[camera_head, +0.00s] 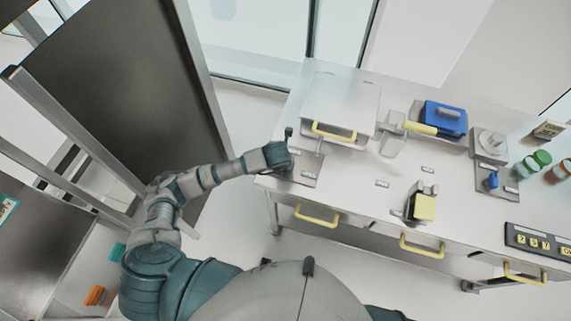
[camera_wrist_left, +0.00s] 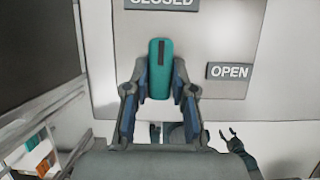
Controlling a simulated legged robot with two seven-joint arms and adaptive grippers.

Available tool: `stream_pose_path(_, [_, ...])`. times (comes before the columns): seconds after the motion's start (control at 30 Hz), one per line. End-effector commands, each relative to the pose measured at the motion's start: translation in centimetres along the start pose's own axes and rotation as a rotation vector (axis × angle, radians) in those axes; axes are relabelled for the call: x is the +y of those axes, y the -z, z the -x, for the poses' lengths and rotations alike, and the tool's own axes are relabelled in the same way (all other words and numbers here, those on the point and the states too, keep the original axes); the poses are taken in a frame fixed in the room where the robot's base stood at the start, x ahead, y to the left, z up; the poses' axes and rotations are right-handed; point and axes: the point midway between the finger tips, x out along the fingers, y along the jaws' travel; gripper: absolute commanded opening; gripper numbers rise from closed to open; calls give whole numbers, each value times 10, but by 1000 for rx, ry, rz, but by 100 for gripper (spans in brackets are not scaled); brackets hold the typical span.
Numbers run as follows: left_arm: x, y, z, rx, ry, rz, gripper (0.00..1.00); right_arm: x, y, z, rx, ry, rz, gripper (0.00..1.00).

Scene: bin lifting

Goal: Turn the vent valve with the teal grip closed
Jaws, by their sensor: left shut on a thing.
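The vent valve's teal grip (camera_wrist_left: 160,68) is upright in the left wrist view, between the fingers of my left gripper (camera_wrist_left: 160,82). The fingers are shut on its sides. The grip's long axis points up toward the CLOSED label (camera_wrist_left: 162,4); the OPEN label (camera_wrist_left: 229,71) is to its right. In the head view my left gripper (camera_head: 284,157) is at the valve's plate (camera_head: 307,170) on the bench's left end and hides most of the grip. My right gripper (camera_wrist_left: 232,138) shows small at the bottom of the left wrist view, fingers apart and empty.
The bench (camera_head: 350,205) also holds a white box with a yellow handle (camera_head: 334,131), a blue device (camera_head: 443,115), a yellow-fronted block (camera_head: 424,206), a second valve with a blue grip (camera_head: 491,181) and jars (camera_head: 542,157). A dark panel (camera_head: 120,85) stands left of my arm.

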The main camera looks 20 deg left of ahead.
Motion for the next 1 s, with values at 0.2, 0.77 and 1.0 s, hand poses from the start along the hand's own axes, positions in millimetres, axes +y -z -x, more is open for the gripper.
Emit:
stream_pose_path(0.2, [1, -4, 2, -10, -9, 23, 0, 0, 0, -1, 0, 0, 0, 52])
stream_pose_path(0.77, [0, -2, 1, -6, -8, 22, 50, 1, 0, -1, -1, -1, 0, 52])
stream_pose_path(1.0, [0, -1, 5, -4, -8, 20, 50, 4, -1, -1, 0, -5, 2, 52])
